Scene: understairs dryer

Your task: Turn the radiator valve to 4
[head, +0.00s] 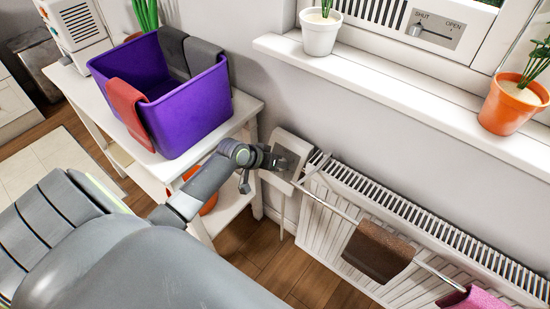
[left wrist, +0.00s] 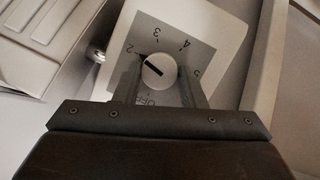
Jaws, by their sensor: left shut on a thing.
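The radiator valve (head: 292,145) is a pale box with a grey dial plate at the left end of the radiator (head: 335,222). In the left wrist view the plate shows 2, 3, 4, 5 and OFF around a round white knob (left wrist: 159,70). The black pointer on the knob points up and left, at about 2. The 4 lies up and right of the knob. My left gripper (head: 268,160) is at the valve, its fingers (left wrist: 158,88) on either side of the knob and shut on it. My right gripper is not in view.
A rail with a brown cloth (head: 377,251) and a pink cloth (head: 472,299) runs along the radiator's front. A purple tub (head: 190,108) stands on a white table (head: 243,110) at the left. Potted plants stand on the sill (head: 370,72) above.

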